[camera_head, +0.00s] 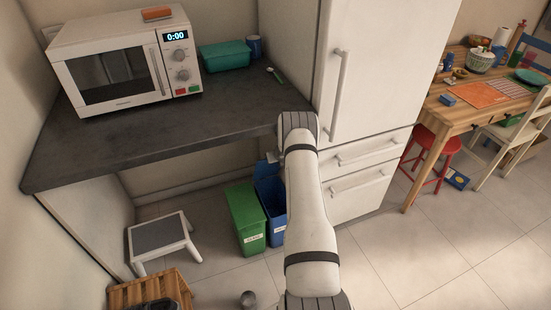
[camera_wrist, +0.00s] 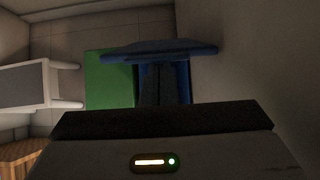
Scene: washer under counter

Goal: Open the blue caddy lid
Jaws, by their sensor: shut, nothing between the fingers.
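The blue caddy (camera_head: 277,224) stands on the floor under the counter, against the white cabinet side. Its blue lid (camera_head: 265,172) looks raised and tilted at the top. In the wrist view the lid (camera_wrist: 160,48) is a wide blue slab seen nearly edge-on across the caddy. My gripper (camera_head: 273,157) is shut and empty, near the top of the caddy, mostly hidden behind my arm in the head view. In the wrist view its dark fingers (camera_wrist: 161,78) reach toward the lid's edge. I cannot tell whether they touch it.
A green bin (camera_head: 246,219) stands directly left of the caddy. The dark counter (camera_head: 190,135) overhangs from the left, and the white fridge cabinet (camera_head: 350,199) closes off the right. A step stool (camera_head: 160,237) and wooden crate (camera_head: 150,288) stand further left.

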